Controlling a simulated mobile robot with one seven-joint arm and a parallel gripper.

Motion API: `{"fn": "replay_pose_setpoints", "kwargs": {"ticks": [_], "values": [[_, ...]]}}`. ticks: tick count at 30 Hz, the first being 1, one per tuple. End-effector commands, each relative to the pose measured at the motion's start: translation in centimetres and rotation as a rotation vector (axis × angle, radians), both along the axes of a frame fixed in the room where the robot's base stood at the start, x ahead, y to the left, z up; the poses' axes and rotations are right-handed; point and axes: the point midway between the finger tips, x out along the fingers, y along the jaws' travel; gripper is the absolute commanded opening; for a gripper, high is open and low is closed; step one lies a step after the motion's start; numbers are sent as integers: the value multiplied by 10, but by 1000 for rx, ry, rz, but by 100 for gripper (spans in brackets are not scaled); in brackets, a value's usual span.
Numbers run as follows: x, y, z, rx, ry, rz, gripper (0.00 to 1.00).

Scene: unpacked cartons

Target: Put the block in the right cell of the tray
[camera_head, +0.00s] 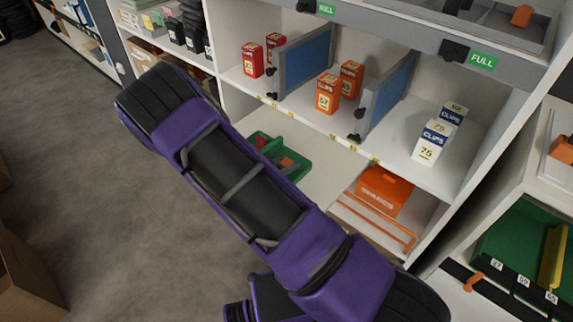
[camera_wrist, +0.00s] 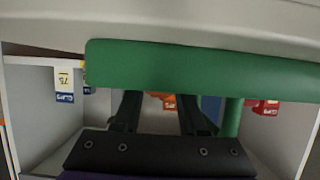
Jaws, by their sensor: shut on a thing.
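A small green tray (camera_head: 302,174) lies partly behind my arm on a pale surface in the head view. A red piece (camera_head: 260,143) and an orange piece (camera_head: 287,163) show in it. My gripper (camera_wrist: 157,100) shows in the wrist view, its two dark fingers apart with something between them. My arm hides it in the head view. A wide green bar (camera_wrist: 200,64) crosses in front of the fingertips; I cannot tell if it is the tray's wall. It hides the gripped block, whose colour and tilt I cannot tell.
The shelf above holds red boxes (camera_head: 253,59), orange boxes (camera_head: 328,93) and clips boxes (camera_head: 430,141), split by blue dividers (camera_head: 386,92). An orange case (camera_head: 384,190) lies below. A green bin (camera_head: 503,232) stands at the right. Grey floor (camera_head: 70,150) is open at left.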

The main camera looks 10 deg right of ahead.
Motion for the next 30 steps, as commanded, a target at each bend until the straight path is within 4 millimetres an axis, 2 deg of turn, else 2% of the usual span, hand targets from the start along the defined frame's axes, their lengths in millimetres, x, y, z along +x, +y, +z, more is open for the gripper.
{"fn": "replay_pose_setpoints", "kwargs": {"ticks": [6,7,11,12,23,30], "values": [[0,0,-3,-1,1,0,0],[0,0,-3,0,0,0,45],[0,0,-2,-1,1,0,68],[0,0,-2,-1,1,0,71],[-1,2,2,0,1,1,71],[-24,36,20,2,-1,4,71]]}}
